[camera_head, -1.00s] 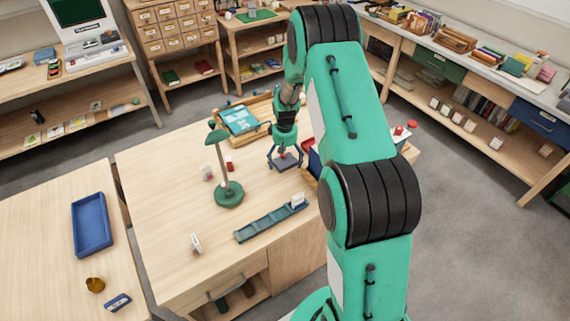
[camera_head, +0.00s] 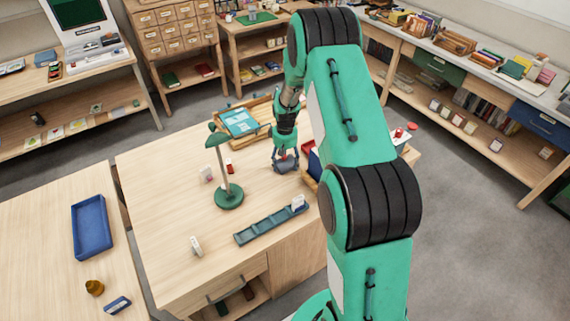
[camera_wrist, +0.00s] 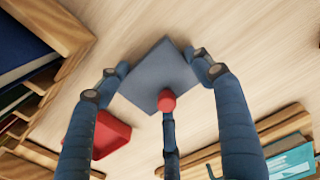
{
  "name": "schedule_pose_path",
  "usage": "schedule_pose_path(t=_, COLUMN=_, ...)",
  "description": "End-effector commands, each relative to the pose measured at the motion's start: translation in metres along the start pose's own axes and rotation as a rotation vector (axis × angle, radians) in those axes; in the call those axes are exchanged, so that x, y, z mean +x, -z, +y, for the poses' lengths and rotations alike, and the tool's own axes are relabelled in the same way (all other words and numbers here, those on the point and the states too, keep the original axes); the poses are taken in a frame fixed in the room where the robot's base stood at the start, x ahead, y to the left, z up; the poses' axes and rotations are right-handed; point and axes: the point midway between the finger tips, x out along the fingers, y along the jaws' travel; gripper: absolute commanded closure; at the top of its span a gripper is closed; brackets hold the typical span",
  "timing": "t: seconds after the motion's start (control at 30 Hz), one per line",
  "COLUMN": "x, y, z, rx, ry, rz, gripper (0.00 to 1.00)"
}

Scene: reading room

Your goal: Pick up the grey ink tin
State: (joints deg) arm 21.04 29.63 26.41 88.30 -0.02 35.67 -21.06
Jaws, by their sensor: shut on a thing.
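The grey ink tin (camera_head: 286,165) sits on the wooden desk, near its far right side. In the wrist view its flat, square grey top (camera_wrist: 158,72) lies turned between the fingers. My gripper (camera_head: 285,158) is down over the tin and shut on it, with blue fingers at its left and right sides. A round red knob (camera_wrist: 167,101) shows over the tin's near edge; I cannot tell whether it belongs to the tin. The tin's underside is hidden.
A green lamp (camera_head: 228,195) stands left of my gripper. A wooden tray with a teal sheet (camera_head: 240,122) lies behind. A long dark green tray (camera_head: 270,226) lies in front. A red dish (camera_wrist: 108,136) shows close by in the wrist view. Desk at left front is mostly clear.

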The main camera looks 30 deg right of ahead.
Motion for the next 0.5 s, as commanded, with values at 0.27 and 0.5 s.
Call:
schedule_pose_path(t=0.27, x=-0.024, y=0.001, z=0.0, rx=0.0, ry=-0.001, rz=0.003, gripper=0.78)
schedule_pose_path(t=0.5, x=-0.06, y=0.002, z=0.001, rx=0.0, ry=-0.001, rz=0.004, gripper=0.78)
